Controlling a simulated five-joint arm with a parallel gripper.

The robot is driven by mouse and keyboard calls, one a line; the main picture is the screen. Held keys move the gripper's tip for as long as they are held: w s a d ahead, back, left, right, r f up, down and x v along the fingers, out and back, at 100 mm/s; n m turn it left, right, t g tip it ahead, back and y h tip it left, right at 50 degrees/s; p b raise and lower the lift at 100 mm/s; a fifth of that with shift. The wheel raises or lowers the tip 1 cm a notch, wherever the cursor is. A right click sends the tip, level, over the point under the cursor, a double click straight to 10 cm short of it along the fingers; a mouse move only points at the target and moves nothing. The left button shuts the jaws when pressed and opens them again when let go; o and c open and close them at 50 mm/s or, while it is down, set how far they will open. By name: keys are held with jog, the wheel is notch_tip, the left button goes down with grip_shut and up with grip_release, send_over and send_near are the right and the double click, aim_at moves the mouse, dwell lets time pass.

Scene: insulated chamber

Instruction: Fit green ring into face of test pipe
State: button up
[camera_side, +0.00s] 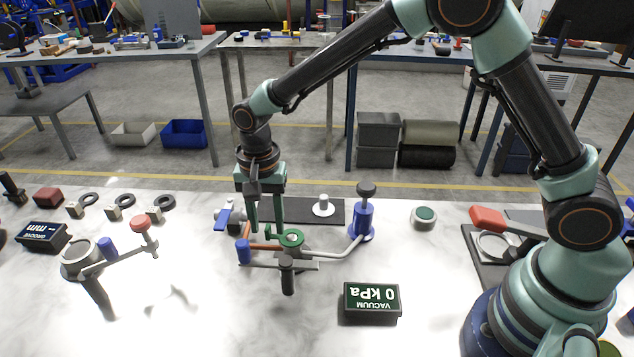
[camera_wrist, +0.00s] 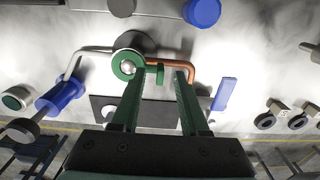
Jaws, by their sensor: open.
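A green ring (camera_side: 291,237) with a small tab stands at the join between a silver pipe (camera_side: 335,254) and a copper pipe (camera_side: 265,246). In the wrist view the ring (camera_wrist: 122,72) has a pale round part in its centre, beside a dark round part. I cannot tell which piece is the test pipe, or whether the ring is seated in a face. My gripper (camera_side: 266,228) is open with its fingers pointing down, just left of the ring. In the wrist view the tab (camera_wrist: 159,75) shows between the fingertips (camera_wrist: 158,72).
A blue valve post (camera_side: 361,222) stands right of the pipes, and a black-handled clamp (camera_side: 287,275) stands in front. A vacuum readout (camera_side: 372,300) shows 0 kPa. A grey collar on a stand (camera_side: 80,257) is at left.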

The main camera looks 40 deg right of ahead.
aim_at(267, 227)
notch_tip(267, 227, up, 12)
dwell(0.4)
jog(key=shift+f, duration=0.1)
jog(key=s+d+r+n+t, duration=0.1)
jog(key=s+d+r+n, duration=0.15)
jog(key=d, duration=0.25)
jog(key=s+d+r+n+t, duration=0.2)
jog(key=s+d+r, duration=0.15)
jog(key=d, duration=0.25)
jog(key=s+d+n+t, duration=0.2)
jog(key=s+d+n, duration=0.2)
jog(key=s+d, duration=0.3)
jog(key=shift+s+d+t, duration=0.3)
jog(key=shift+s+d, duration=0.05)
jog(key=shift+s, duration=0.25)
